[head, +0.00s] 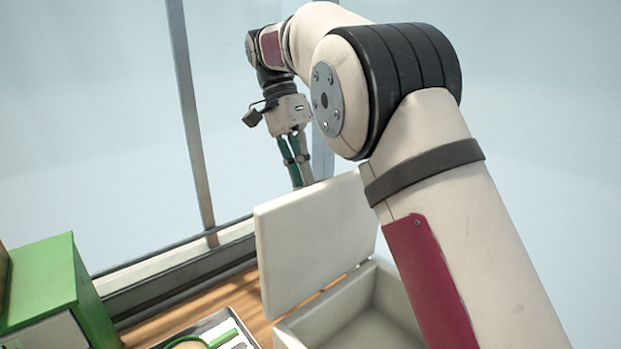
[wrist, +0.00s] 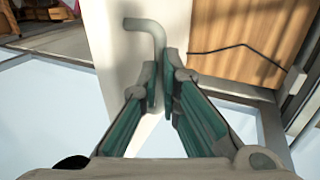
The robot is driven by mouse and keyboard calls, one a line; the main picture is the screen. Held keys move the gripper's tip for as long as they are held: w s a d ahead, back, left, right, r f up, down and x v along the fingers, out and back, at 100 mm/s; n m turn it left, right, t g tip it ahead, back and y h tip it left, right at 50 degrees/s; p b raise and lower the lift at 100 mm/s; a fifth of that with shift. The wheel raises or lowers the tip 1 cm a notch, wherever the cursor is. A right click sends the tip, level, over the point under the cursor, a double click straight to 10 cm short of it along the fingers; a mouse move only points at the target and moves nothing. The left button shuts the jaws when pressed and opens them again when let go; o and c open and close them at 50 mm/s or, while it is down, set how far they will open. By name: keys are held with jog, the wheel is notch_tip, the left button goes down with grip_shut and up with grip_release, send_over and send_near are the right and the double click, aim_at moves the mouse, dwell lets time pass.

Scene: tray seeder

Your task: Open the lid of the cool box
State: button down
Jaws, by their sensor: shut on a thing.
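The cool box (head: 345,320) is a pale box on the wooden bench, open at the top so its inside shows. Its white lid (head: 312,240) stands raised, roughly upright along the back left edge of the box. My gripper (head: 298,181) is at the lid's top edge. In the wrist view my gripper (wrist: 161,85) has its teal fingers closed around a grey bent handle (wrist: 147,27), which stands against the white lid (wrist: 110,60). My arm hides the right part of the box and lid in the head view.
A green box (head: 45,285) stands at the left on the bench. A window frame (head: 192,120) rises behind the bench.

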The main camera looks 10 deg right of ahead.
jog(key=shift+w+a+f+g, duration=0.15)
jog(key=shift+f, duration=0.5)
jog(key=shift+w+a+f+g, duration=0.15)
jog(key=shift+f, duration=0.5)
jog(key=c, duration=1.8)
grip_release()
jog(key=shift+o, duration=0.6)
jog(key=shift+w, duration=0.15)
jog(key=shift+d+r, duration=0.1)
jog(key=shift+r, duration=0.1)
jog(key=shift+s+r, duration=0.1)
jog(key=shift+s, duration=0.1)
